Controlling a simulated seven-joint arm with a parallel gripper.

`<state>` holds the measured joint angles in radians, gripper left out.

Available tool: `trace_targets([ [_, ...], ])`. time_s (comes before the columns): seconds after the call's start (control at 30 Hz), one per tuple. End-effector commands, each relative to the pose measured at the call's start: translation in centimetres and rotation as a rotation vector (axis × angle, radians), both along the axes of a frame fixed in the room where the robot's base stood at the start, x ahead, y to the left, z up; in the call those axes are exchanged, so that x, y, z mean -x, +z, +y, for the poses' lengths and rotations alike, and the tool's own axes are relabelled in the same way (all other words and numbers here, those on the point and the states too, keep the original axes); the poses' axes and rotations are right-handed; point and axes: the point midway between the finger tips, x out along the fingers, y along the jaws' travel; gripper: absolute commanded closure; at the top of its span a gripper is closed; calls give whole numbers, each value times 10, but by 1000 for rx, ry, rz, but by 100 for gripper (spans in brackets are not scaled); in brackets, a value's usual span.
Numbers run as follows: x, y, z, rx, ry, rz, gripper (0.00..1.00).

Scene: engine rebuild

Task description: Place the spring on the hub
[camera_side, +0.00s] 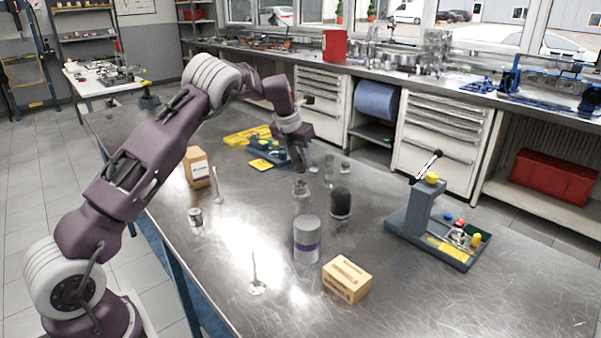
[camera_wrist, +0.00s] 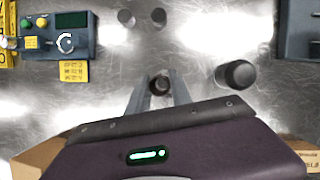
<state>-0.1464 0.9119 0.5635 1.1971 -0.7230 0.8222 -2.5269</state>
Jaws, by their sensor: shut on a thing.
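My gripper (camera_side: 300,172) points down over the middle of the steel table. In the wrist view my gripper (camera_wrist: 159,88) has its two fingers closed around a small dark round piece (camera_wrist: 160,83), which appears to be the spring seen end-on. Its coils are too small to make out. In the side view a small grey metal piece (camera_side: 300,188) shows right below the fingertips. I cannot tell whether this is the hub or the held piece, nor whether the held piece touches anything below it.
A black-topped cylinder (camera_side: 340,203) and a grey canister (camera_side: 307,240) stand near my gripper. Two small cylinders (camera_wrist: 127,18) (camera_wrist: 158,17) stand beyond it. Cardboard boxes (camera_side: 347,279) (camera_side: 197,167), a thin-stemmed valve (camera_side: 256,288) and a lever stand (camera_side: 410,222) surround the work. The table's front right is clear.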

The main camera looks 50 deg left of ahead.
Motion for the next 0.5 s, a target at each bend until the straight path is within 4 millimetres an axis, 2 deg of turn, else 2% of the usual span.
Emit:
trace_targets([
  [0.1, 1, -24, 0, 1, 0, 4, 100],
  [0.17, 1, -32, 0, 2, 1, 4, 100],
  [0.5, 1, -36, 0, 0, -1, 1, 100],
])
